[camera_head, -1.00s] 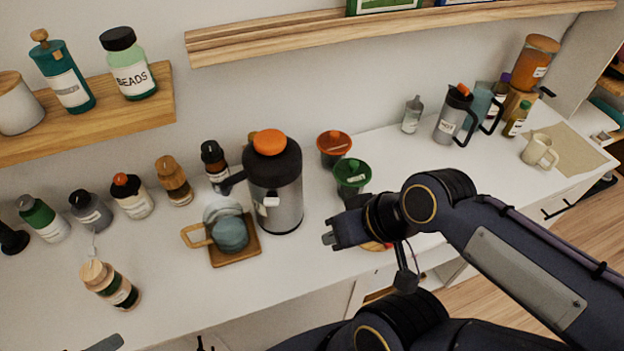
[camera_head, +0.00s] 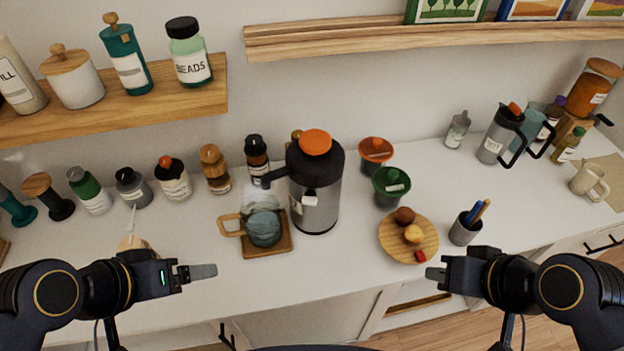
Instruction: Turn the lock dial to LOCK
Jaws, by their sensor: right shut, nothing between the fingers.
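A steel vacuum jug (camera_head: 316,205) with a black top stands upright on the white counter, near the middle. A round orange dial-like knob (camera_head: 315,142) sits on its top; no LOCK marking can be read from here. My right gripper (camera_head: 431,273) is shut and empty, at the counter's front edge, right of the jug and apart from it. My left gripper (camera_head: 213,271) is over the front of the counter, left of and below the jug. Its fingers show edge-on, so its opening is unclear. Neither gripper touches the jug.
A wooden tray (camera_head: 284,245) with a blue-grey cup stands just left of the jug. Orange (camera_head: 375,150) and green (camera_head: 390,186) dripper-like cups, a food plate (camera_head: 428,233) and a pen cup (camera_head: 464,230) stand right. Several bottles line the left back. A shelf (camera_head: 120,108) hangs above.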

